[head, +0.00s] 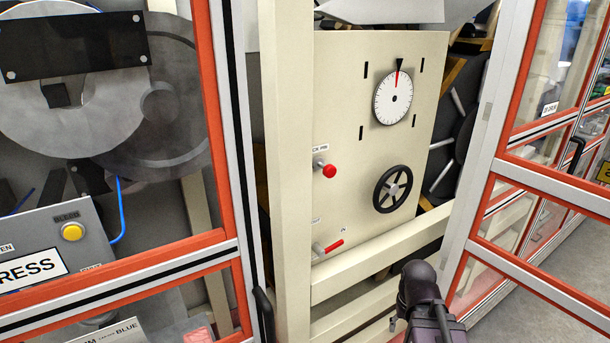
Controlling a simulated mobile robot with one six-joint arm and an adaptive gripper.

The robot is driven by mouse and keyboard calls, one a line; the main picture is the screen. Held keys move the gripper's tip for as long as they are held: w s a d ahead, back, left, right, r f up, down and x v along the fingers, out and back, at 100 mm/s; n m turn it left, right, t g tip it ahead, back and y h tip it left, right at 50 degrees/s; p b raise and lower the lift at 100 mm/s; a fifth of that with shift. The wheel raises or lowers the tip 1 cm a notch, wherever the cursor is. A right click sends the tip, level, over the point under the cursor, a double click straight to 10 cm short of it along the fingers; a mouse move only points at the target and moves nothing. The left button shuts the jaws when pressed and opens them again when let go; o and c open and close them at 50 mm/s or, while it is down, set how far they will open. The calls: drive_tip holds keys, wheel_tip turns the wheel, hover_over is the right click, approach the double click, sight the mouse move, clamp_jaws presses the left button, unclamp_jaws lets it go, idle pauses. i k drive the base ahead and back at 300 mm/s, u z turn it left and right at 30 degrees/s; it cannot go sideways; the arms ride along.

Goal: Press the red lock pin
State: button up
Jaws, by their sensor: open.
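The red lock pin (329,171) is a round red knob on a short metal stem. It sticks out from the cream panel (350,100), under a small label that reads "CK PIN" with its start hidden by the cream post on the left. A dark part of my arm reaches up from the bottom edge, below and right of the pin and well apart from it. I cannot make out gripper fingers in this view.
The panel also carries a white dial (393,96) with a red pointer, a black handwheel (392,189) and a red-handled lever (334,245). Orange-edged glass doors stand left (215,80) and right (500,165). A cream beam (375,262) crosses below the panel.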

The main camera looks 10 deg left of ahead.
sight(329, 170)
drive_tip(key=u, duration=0.65)
drive_tip(key=k, duration=0.95)
drive_tip(key=z, duration=0.1)
drive_tip(key=i, duration=0.9)
